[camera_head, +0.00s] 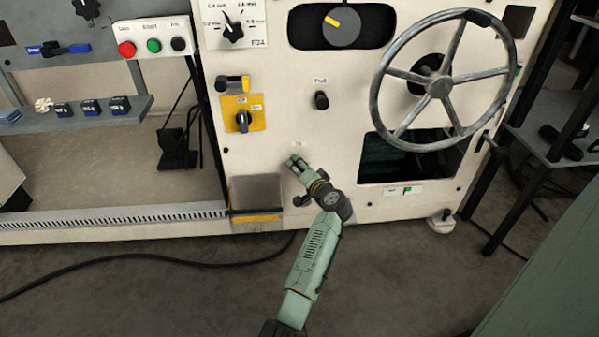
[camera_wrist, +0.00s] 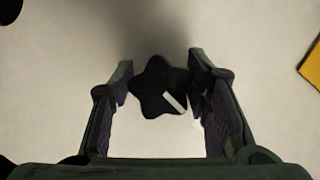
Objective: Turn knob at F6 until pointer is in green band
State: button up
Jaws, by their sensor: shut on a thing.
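The knob (camera_wrist: 152,88) is a black star-shaped knob on a pale panel, seen in the wrist view. Its white pointer mark (camera_wrist: 175,102) points to the lower right of that picture. My gripper (camera_wrist: 161,68) has one finger on each side of the knob and is shut on it. In the head view my gripper (camera_head: 291,160) reaches the front of the white machine panel (camera_head: 280,115), just below a small, unreadable label (camera_head: 297,143). There the knob is hidden by my gripper. I cannot make out a green band around the knob in either view.
A large handwheel (camera_head: 439,87) stands out to the right. A yellow plate with a black rotary switch (camera_head: 243,120) is to the upper left, and a black knob (camera_head: 321,99) is above. A dark opening (camera_head: 390,165) lies right of my gripper. A cable (camera_head: 150,262) crosses the floor.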

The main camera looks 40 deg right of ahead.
jog(key=m+t+b, duration=0.2)
jog(key=m, duration=0.2)
jog(key=shift+w+r+m, duration=0.1)
jog(key=shift+r+m, duration=0.05)
jog(key=shift+m, duration=0.15)
dwell(0.4)
jog(key=o, duration=1.2)
